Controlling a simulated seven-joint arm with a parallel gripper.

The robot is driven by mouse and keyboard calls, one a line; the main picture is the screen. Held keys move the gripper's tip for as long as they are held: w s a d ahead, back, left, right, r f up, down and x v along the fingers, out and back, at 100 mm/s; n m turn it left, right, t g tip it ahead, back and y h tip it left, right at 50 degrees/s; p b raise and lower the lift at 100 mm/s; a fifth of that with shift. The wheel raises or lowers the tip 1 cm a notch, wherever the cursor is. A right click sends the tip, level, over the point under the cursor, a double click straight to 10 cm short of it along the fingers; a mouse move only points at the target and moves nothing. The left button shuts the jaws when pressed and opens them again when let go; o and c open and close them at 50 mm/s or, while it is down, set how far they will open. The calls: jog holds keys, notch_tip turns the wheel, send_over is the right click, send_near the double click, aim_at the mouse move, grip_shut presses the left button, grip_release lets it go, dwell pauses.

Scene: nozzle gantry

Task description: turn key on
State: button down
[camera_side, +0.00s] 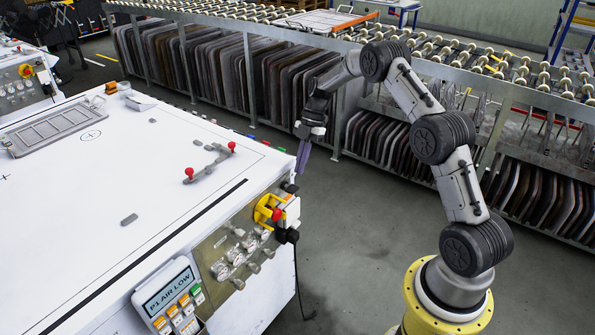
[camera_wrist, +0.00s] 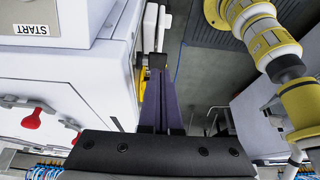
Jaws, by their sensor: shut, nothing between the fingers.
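My gripper (camera_side: 303,158) has long purple fingers, shut together with nothing between them. In the side view it hangs in free air just beyond the far right corner of the white machine (camera_side: 110,235), apart from it. In the wrist view the fingers (camera_wrist: 158,85) point up the picture, close along the machine's edge. The machine's end face carries a control panel (camera_side: 215,262) with several round knobs or gauges. A yellow-guarded switch (camera_side: 265,208) with a red part sits at its upper right. I cannot make out a key for sure in either view.
Red-knobbed levers (camera_side: 210,163) stand on the machine top. A display box (camera_side: 168,297) reading "P1 AIR LOW" is at its near corner. A dark connector (camera_side: 287,236) with a hanging cable juts from the panel. A roller conveyor rack (camera_side: 440,52) stands behind; grey floor (camera_side: 345,240) is clear.

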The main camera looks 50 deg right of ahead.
jog(key=d+r, duration=0.5)
jog(key=shift+d+r, duration=0.2)
jog(key=w+a+r+n+t+h, duration=0.1)
jog(key=a+r, duration=0.3)
jog(key=r, duration=0.3)
jog(key=a+r+n, duration=0.1)
jog(key=a+r, duration=0.3)
jog(key=r, duration=0.2)
jog(key=s+a+r+m+t+h, duration=0.2)
jog(key=s+a+r, duration=0.9)
jog(key=r, duration=0.1)
jog(key=s+a+r+m+t, duration=0.1)
jog(key=s+a+m, duration=0.1)
jog(key=s, duration=0.4)
jog(key=s+a+m+t, duration=0.1)
jog(key=s+a+m, duration=0.2)
jog(key=s, duration=0.4)
jog(key=s+d+f+m+h, duration=0.1)
jog(key=s+f+m+h, duration=0.1)
jog(key=s+f+m, duration=0.6)
jog(key=f+m, duration=0.1)
jog(key=m, duration=0.4)
jog(key=shift+s+t, duration=0.25)
jog(key=shift+t, duration=0.05)
